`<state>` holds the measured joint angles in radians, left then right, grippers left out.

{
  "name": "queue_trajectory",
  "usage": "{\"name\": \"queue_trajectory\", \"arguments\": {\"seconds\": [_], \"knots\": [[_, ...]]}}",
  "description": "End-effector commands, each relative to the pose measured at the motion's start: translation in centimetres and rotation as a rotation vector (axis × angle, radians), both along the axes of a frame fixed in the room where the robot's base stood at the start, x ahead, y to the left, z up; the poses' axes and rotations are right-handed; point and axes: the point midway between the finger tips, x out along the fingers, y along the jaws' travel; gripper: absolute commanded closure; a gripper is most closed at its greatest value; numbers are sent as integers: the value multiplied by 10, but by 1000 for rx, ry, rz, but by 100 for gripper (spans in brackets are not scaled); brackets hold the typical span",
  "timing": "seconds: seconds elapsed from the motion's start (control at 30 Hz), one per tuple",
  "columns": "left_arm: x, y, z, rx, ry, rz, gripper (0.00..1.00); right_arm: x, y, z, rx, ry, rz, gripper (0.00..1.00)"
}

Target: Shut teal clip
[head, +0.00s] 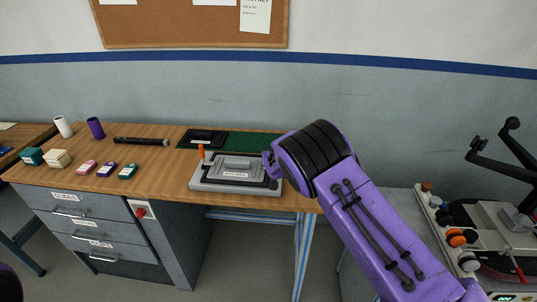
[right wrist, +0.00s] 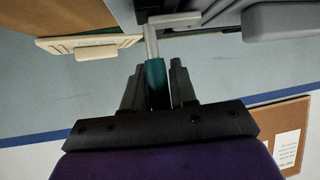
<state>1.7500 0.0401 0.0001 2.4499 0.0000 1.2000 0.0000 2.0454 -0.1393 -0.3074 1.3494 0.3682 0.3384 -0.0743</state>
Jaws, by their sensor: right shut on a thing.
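A grey clamping fixture (head: 236,188) with a labelled dark lid sits on the wooden bench, an upright orange handle (head: 201,152) at its left. In the right wrist view, my right gripper (right wrist: 157,80) is shut on the teal grip of the clip (right wrist: 156,75). A pale metal arm (right wrist: 151,42) runs from the teal grip to the grey fixture body. In the head view my right arm covers the fixture's right end, hiding the clip and most of the gripper. Whether the clip is latched cannot be told. My left gripper is not in view.
A black tray (head: 202,138) and green mat (head: 250,143) lie behind the fixture. A cluttered grey bench (head: 428,215) stands right.

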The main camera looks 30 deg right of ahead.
Motion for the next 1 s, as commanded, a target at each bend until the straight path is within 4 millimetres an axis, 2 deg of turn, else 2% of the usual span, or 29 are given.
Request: {"name": "queue_trajectory", "arguments": {"seconds": [0.3,0.33,0.4,0.77,0.87,1.0], "knots": [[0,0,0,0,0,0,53,-1,-1,1,-3,0,1,100],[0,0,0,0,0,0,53,-1,-1,1,-3,0,1,70],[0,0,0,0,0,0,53,-1,-1,0,-3,0,-1,53],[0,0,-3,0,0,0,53,-6,0,2,-1,0,-2,53],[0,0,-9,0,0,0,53,-18,6,9,-1,-1,-1,53],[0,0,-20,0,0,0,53,-46,17,24,-3,-1,0,53]]}}
